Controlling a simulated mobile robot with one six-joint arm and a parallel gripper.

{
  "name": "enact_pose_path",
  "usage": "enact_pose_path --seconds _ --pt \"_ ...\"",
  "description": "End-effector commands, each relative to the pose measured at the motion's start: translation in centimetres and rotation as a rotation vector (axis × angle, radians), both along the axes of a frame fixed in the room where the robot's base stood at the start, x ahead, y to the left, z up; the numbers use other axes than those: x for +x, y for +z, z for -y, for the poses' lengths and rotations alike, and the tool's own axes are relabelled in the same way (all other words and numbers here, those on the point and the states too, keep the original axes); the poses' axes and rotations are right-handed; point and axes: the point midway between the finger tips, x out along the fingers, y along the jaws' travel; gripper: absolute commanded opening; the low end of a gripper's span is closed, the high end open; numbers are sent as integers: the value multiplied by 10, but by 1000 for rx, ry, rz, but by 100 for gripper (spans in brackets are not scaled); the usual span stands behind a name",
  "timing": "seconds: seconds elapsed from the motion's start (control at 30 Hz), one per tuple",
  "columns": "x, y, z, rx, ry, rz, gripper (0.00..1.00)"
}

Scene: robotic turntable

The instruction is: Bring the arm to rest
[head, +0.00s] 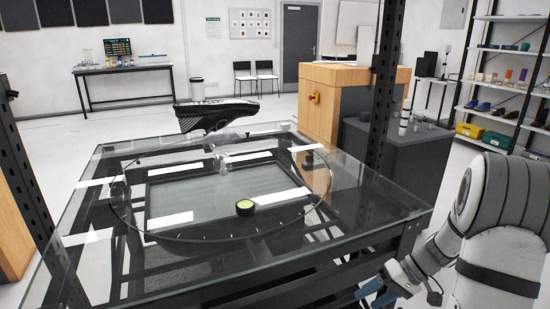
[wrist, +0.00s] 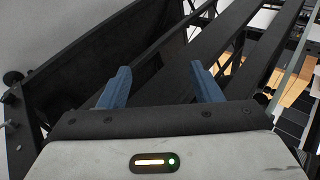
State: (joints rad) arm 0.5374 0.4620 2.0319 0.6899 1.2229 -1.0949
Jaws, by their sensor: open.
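My arm (head: 500,220) is folded at the right side of the head view, beside the glass-topped turntable table (head: 400,213). My gripper (head: 374,292) hangs low at the bottom of that view, next to the table's right front side and below the glass level. In the wrist view my gripper (wrist: 160,70) shows two blue fingers spread apart. Nothing is between them. Dark metal beams lie beyond the fingers; whether they touch the beams cannot be told, but a gap seems to show.
A dark post (head: 385,90) rises at the right.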

Motion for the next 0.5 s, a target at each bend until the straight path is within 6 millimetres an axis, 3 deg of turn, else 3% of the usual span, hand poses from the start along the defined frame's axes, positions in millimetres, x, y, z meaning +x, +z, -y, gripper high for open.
enact_pose_path --seconds 0.03,0.1,0.5 --pt "-8 36 -13 -55 18 -14 58" --pt "-21 64 -28 -133 27 -41 58" --pt "-101 208 -82 -562 -35 -12 58"
